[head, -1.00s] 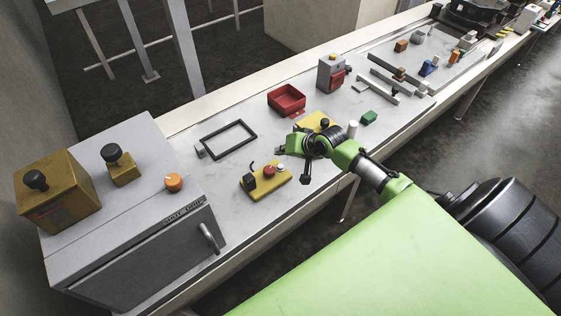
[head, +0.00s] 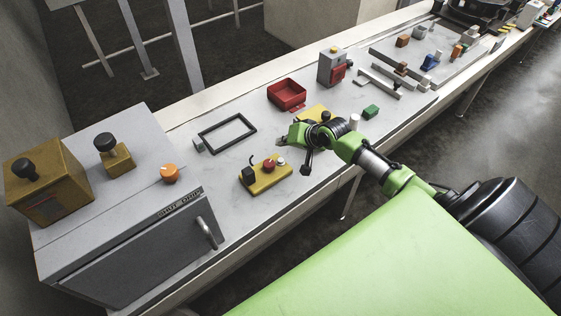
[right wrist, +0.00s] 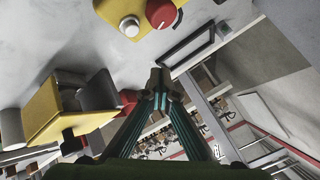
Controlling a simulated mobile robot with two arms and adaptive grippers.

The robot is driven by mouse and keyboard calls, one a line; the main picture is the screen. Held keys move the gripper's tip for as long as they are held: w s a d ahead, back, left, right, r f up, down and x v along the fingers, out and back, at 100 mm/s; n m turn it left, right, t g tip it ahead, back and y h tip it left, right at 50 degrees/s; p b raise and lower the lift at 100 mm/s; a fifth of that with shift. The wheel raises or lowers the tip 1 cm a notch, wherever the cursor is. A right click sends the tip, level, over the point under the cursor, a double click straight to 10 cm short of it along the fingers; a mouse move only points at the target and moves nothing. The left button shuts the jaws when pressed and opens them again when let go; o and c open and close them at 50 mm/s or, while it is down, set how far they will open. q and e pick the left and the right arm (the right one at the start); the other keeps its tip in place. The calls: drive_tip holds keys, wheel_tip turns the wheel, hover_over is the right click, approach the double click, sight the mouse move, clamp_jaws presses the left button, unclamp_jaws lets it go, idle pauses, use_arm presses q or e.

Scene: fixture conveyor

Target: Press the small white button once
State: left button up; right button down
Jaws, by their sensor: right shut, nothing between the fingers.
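The small white button (head: 281,161) sits at the right end of a yellow control box on the table, beside a red knob (head: 269,165). In the right wrist view the white button (right wrist: 129,26) shows near the top, left of the red knob (right wrist: 161,12). My right gripper (head: 281,143) is shut and empty, a little behind the button in the head view and apart from it. Its closed fingertips (right wrist: 159,82) show in the middle of the right wrist view, with the button up and left of them. My left gripper is not in view.
A black frame (head: 204,136) lies left of my right gripper, and a red bin (head: 287,104) stands behind it. Another yellow box (head: 311,114), a white cylinder (head: 355,120) and a green block (head: 371,111) are close to my right arm. A grey cabinet (head: 145,262) stands at left.

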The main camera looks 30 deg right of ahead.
drive_tip(key=b, duration=0.3)
hover_over(282, 160)
wheel_tip(282, 160, down, 4)
drive_tip(key=shift+s+f, duration=0.1)
drive_tip(key=shift+f+b, duration=0.45)
drive_tip(key=shift+f, duration=0.3)
idle(0.5)
drive_tip(key=shift+f, duration=0.4)
drive_tip(key=shift+f, duration=0.55)
idle(0.5)
drive_tip(key=shift+r, duration=0.1)
drive_tip(key=shift+r+p, duration=0.8)
drive_tip(key=shift+r, duration=0.05)
